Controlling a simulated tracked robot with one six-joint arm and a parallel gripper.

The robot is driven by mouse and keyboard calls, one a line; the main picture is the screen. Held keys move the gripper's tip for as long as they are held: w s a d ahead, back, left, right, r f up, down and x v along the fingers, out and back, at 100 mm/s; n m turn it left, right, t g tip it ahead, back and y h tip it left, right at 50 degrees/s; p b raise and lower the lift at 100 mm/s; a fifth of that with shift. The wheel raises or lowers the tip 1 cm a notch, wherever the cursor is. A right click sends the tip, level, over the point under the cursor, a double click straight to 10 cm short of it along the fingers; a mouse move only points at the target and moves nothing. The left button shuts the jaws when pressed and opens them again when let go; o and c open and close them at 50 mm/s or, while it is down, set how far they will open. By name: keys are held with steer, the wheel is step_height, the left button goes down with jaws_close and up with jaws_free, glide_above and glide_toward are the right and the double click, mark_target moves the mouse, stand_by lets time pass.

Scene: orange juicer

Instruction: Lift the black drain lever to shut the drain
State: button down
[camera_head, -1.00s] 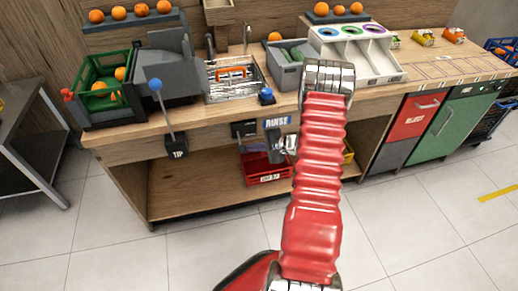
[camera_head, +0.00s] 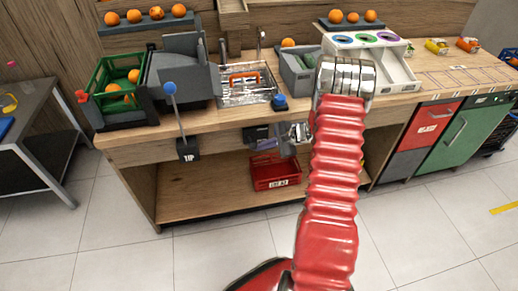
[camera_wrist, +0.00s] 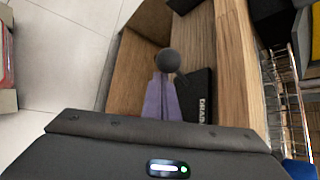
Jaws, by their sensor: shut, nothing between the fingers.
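The black drain lever's round knob (camera_wrist: 167,60) shows in the wrist view, just beyond the tips of my shut fingers (camera_wrist: 161,80). In the head view the box (camera_head: 257,133) is a small dark shape under the counter edge. My gripper (camera_head: 290,142) is partly hidden by my red arm there, low beside the counter front, right of the box.
The blue-knobbed lever (camera_head: 170,88) with its "TIP" box stands to the left. A blue button (camera_head: 279,102) sits at the counter edge above my gripper. The red crate (camera_head: 275,172) is on the shelf below. Open floor lies in front.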

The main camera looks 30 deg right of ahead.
steer(key=shift+r, duration=0.85)
steer(key=shift+w, duration=0.1)
steer(key=shift+d+f, duration=1.15)
steer(key=shift+f, duration=0.7)
steer(key=w+v, duration=0.1)
steer(key=v, duration=0.8)
steer(key=shift+d+r, duration=0.55)
